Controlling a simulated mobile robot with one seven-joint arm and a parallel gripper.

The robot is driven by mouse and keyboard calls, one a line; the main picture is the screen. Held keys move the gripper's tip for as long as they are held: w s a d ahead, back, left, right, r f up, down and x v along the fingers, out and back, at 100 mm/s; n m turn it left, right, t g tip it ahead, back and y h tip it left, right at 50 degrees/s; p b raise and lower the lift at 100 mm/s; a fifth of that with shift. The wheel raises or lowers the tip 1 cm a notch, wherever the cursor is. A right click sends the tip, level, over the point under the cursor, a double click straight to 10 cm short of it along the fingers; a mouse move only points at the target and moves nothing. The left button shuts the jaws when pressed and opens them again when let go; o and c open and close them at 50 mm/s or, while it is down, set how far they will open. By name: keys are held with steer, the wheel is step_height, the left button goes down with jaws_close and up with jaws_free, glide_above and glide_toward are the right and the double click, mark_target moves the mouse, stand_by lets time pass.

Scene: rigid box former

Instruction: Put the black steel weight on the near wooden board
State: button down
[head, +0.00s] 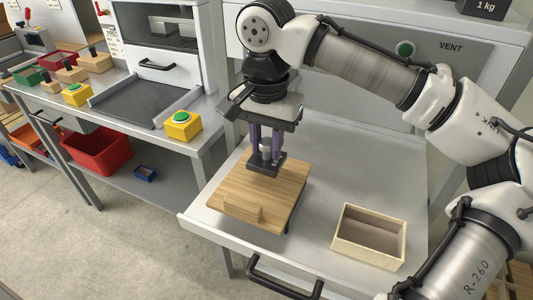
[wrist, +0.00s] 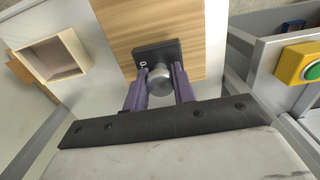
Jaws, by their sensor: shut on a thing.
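The black steel weight (head: 262,166) has a square dark base and a silver knob. It also shows in the wrist view (wrist: 157,50), with part of a pale marking on its base. My gripper (head: 266,148) points down, its two purple fingers shut on the knob from both sides. The wrist view shows the board (wrist: 110,22) beneath the weight.
An open cardboard box (head: 340,232) stands empty to the right of the board. A black 1 kg block (head: 485,8) sits high at the back right. The left bench holds yellow boxes with green buttons (head: 182,123). A red bin (head: 97,150) is on the shelf below.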

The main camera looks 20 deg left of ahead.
mark_target(266, 142)
steer(key=shift+f, duration=1.4)
steer(key=shift+f, duration=0.1)
steer(key=c, duration=1.1)
jaws_free()
steer(key=shift+c, duration=0.2)
step_height(266, 142, up, 12)
steer(key=shift+r, duration=0.15)
